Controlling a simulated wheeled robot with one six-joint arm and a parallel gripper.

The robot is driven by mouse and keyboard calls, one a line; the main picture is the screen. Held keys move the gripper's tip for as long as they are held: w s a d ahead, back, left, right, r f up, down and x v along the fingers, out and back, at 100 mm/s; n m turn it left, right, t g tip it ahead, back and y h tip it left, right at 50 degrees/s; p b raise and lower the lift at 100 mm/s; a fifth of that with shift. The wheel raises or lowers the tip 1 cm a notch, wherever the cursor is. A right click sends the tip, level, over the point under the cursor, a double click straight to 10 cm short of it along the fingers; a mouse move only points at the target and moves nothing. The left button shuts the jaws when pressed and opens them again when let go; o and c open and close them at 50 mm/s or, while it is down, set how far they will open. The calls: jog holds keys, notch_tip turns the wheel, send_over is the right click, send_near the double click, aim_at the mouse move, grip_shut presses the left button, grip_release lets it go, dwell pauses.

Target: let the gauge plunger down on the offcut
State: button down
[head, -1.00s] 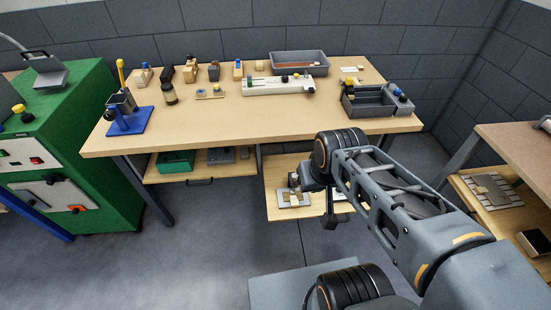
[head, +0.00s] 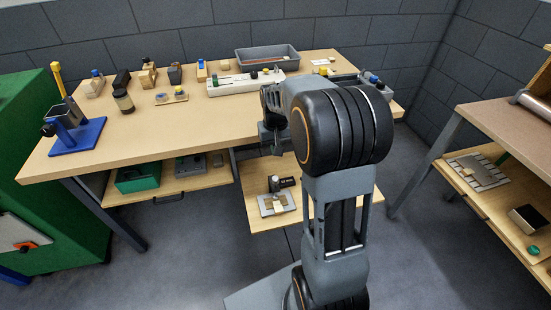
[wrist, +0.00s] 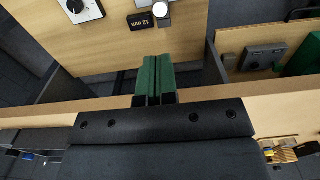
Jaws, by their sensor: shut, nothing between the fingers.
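The gauge (head: 286,183) stands on a pull-out shelf below the bench, with a dark readout and a round-topped post on a pale base plate (head: 265,210). A small wooden piece, seemingly the offcut (head: 279,202), lies on that plate. In the wrist view the gauge's readout (wrist: 145,20) reads 12 mm, beside the pale round knob (wrist: 160,10) at the top edge. The offcut does not show there. My gripper's green fingers (wrist: 153,58) are together and empty, apart from the gauge. In the head view my arm hides the fingers. The plunger's height cannot be told.
The pull-out shelf (head: 258,220) is mostly bare. A pale plate with a black knob (wrist: 76,6) lies on it. A neighbouring shelf holds a green tray (head: 138,178) and a grey box (head: 190,165). A second table (head: 500,125) stands at right.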

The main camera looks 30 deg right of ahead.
aim_at(276, 178)
notch_tip(276, 178, down, 12)
jog(key=shift+s+f+b, duration=0.1)
jog(key=shift+f+b, duration=0.15)
jog(key=shift+b, duration=0.4)
notch_tip(276, 178, down, 2)
jog(key=shift+b, duration=0.6)
jog(key=shift+r, duration=0.1)
jog(key=shift+r, duration=0.15)
